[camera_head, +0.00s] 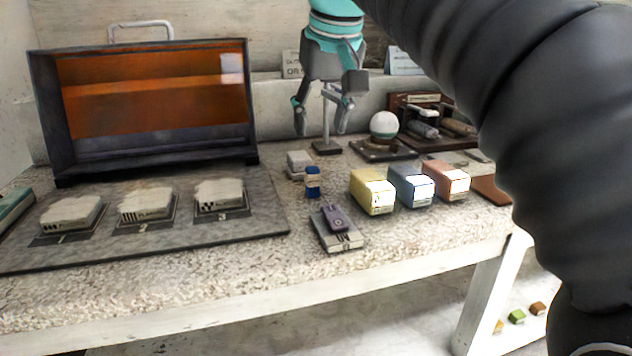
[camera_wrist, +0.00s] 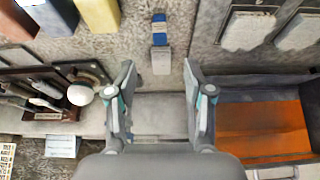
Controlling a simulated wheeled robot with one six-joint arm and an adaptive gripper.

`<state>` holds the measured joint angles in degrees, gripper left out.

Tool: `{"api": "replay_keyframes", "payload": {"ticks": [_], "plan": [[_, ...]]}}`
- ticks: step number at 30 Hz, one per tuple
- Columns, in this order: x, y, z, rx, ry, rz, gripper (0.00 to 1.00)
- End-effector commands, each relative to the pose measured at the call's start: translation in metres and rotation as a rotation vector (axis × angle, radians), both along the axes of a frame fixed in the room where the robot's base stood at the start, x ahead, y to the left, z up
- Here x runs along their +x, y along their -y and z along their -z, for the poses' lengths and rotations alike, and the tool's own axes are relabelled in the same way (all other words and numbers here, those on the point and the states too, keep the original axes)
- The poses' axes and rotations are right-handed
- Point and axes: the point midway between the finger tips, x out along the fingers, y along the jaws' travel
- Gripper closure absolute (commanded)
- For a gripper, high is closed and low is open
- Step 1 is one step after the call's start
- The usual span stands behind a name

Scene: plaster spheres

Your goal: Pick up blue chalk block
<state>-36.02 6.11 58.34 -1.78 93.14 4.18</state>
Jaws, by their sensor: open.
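A grey-blue block (camera_head: 411,186) with a bright white patch stands between a yellow block (camera_head: 372,190) and a pink block (camera_head: 446,180), right of centre on the bench. In the wrist view the blue block (camera_wrist: 50,15) is at the top left, beside the yellow one (camera_wrist: 98,12). A smaller dark-blue piece (camera_head: 312,182) with a pale band stands left of this row; it also shows in the wrist view (camera_wrist: 159,30). My gripper (camera_head: 322,130) is open and empty above the bench, behind and left of the row. Its fingers (camera_wrist: 159,76) are apart, touching neither blue thing.
A pale grey block (camera_head: 299,162) sits behind the dark-blue piece. A purple object (camera_head: 336,218) lies on a labelled block in front. A ball on a stand (camera_head: 384,125) is behind the row. A numbered board (camera_head: 150,245) and dark-framed orange panel (camera_head: 150,95) are left.

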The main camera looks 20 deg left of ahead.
Motion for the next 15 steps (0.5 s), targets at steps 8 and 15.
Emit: {"api": "replay_keyframes", "payload": {"ticks": [8, 15], "plan": [[0.013, -0.010, 0.040, -0.001, -0.003, -0.002, 0.48], [0.025, -0.016, 0.072, -0.001, -0.002, -0.002, 0.48]]}}
